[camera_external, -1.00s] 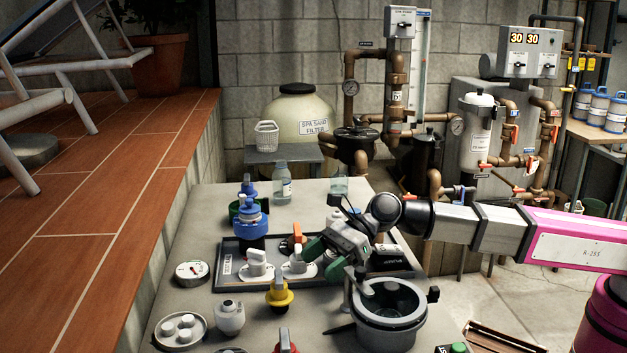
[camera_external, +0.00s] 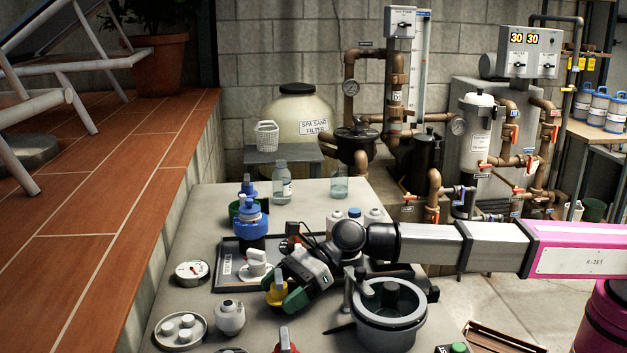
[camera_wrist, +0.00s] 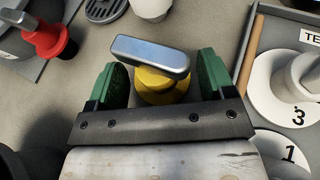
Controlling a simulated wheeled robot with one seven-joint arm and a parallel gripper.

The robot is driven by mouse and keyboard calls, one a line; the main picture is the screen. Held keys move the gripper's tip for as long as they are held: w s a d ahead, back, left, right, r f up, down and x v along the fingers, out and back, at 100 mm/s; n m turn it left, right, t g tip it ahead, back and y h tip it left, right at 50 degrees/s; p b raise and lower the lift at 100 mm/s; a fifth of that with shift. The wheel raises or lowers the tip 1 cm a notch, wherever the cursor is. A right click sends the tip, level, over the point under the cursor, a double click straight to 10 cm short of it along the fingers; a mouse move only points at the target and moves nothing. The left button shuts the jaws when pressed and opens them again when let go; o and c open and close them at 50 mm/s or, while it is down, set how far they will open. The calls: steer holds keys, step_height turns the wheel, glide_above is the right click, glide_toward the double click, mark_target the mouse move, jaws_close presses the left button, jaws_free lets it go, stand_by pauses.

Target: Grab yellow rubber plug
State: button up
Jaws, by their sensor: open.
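The yellow rubber plug (camera_wrist: 165,84) has a grey metal handle bar across its top. In the wrist view it lies between the two green finger pads of my gripper (camera_wrist: 160,88), which is open around it with small gaps on both sides. In the external view the plug (camera_external: 276,291) stands on the grey table, partly hidden by my gripper (camera_external: 283,303), whose green fingers reach down at it.
A grey pot (camera_external: 390,322) stands close to the right of my gripper. A white fitting (camera_external: 230,318) and a round dish of white pieces (camera_external: 180,331) lie to the left. A tray (camera_external: 229,262) with white-handled parts sits behind. A red-handled part (camera_external: 285,343) is in front.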

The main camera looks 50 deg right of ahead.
steer(key=shift+w+a+f, duration=0.15)
steer(key=shift+a, duration=0.2)
steer(key=c, duration=0.8)
step_height(320, 180, up, 10)
stand_by(0.5)
